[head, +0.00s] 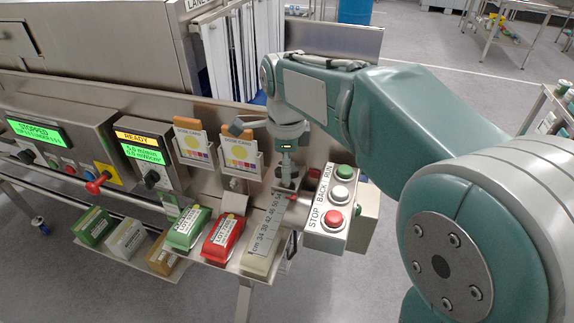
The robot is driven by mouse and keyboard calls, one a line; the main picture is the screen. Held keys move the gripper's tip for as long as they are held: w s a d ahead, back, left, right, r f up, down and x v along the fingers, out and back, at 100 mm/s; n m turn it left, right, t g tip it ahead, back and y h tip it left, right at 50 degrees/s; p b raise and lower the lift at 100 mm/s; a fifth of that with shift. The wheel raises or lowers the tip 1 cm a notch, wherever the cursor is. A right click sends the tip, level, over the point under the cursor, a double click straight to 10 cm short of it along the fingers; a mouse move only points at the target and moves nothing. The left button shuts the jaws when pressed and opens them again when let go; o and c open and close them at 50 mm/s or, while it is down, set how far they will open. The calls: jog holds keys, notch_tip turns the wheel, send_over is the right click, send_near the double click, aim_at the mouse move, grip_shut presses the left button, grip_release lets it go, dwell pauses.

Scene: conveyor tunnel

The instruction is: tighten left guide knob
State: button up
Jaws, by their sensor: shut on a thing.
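My gripper (287,168) points down at the right end of the machine's front, at the upper end of a slanted cm scale (267,228). Its fingers are shut on what seems to be the left guide knob. The fingers hide most of the knob, so its shape and how far it is turned cannot be told. A small red pointer (293,197) shows beside the fingertips, near the high numbers of the scale.
A button box (327,212) with green, white and red buttons stands close right of my gripper. Two colour cards (238,155) stand close left. Green (188,230) and red (223,238) lot packs lie below. Panels read STOPPED (35,133) and READY (142,150).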

jog(key=o, duration=0.9)
jog(key=shift+a, duration=0.1)
jog(key=shift+o, duration=1.3)
jog(key=shift+a, duration=0.15)
jog(key=shift+w+r, duration=0.1)
jog(key=shift+r, duration=0.35)
notch_tip(320, 180, up, 11)
